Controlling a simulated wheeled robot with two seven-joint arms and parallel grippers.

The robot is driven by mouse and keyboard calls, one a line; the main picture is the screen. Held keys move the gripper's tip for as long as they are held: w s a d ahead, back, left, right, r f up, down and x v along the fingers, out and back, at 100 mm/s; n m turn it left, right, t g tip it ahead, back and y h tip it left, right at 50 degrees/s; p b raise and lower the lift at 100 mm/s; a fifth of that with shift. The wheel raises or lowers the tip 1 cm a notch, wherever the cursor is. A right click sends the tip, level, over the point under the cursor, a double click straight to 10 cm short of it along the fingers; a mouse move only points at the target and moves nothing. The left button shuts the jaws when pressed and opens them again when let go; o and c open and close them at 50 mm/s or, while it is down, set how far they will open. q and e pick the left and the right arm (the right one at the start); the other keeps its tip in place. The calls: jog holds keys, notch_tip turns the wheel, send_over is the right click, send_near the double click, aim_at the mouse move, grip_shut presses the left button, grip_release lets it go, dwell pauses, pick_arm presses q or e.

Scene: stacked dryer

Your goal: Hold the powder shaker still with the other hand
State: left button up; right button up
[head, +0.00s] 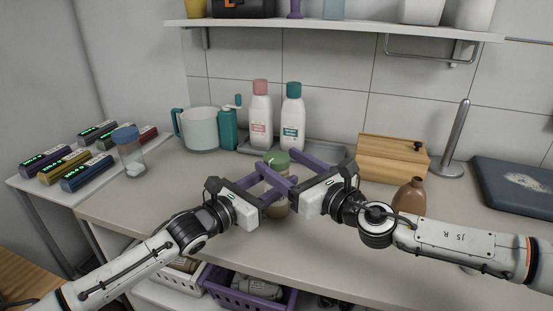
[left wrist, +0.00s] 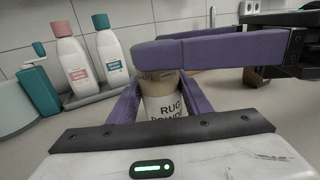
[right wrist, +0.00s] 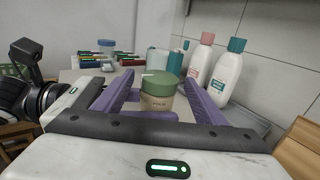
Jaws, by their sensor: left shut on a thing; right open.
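The powder shaker stands on the counter, its green lid (head: 277,158) and pale body (head: 277,208) showing between my grippers. Its "RUG POWDER" label (left wrist: 165,107) shows in the left wrist view. My left gripper (head: 270,188) is shut on the lower body, with one purple finger on each side. My right gripper (head: 283,172) is open, higher up, its fingers on either side of the shaker near the lid. In the right wrist view the shaker (right wrist: 158,98) stands upright between the open fingers. Fingers hide parts of its body.
Behind stand a pink-capped bottle (head: 261,120) and a teal-capped bottle (head: 293,118) on a tray. A brown flask (head: 409,196) and a wooden box (head: 390,160) are at right. A glass jar (head: 130,155) is at left. A shelf (head: 340,29) runs above.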

jog(key=shift+x, duration=1.3)
jog(key=c, duration=1.1)
jog(key=shift+r, duration=0.1)
jog(key=shift+a+m+t+h, duration=0.1)
jog(key=shift+m+t+h, duration=0.2)
jog(key=shift+m+t, duration=0.1)
jog(key=m+t+h, duration=0.2)
jog(key=m+h, duration=0.1)
jog(key=h, duration=0.2)
jog(key=shift+s+a, duration=0.1)
jog(key=shift+m+t+h, duration=0.5)
jog(key=shift+m+h, duration=1.3)
jog(key=shift+h, duration=0.7)
